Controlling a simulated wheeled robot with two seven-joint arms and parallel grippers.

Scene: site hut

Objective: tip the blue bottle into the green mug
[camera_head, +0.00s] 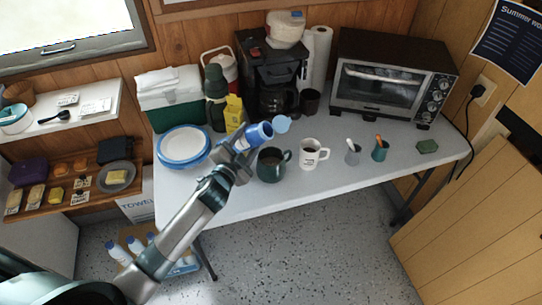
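My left gripper (238,155) reaches in from the lower left and is shut on the blue bottle (259,133). The bottle is held tilted over the table, its blue part pointing right and slightly up in the picture. A light blue round piece (281,123) shows at its right end; I cannot tell whether it is part of the bottle. The dark green mug (270,167) stands upright on the table just below and right of the bottle in the picture, handle to the right. Its inside looks dark. My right gripper is not in view.
A white mug (310,155) stands right of the green mug. Plates (183,146), a green flask (216,97) and a yellow box (234,113) stand left and behind. The table's front edge is close.

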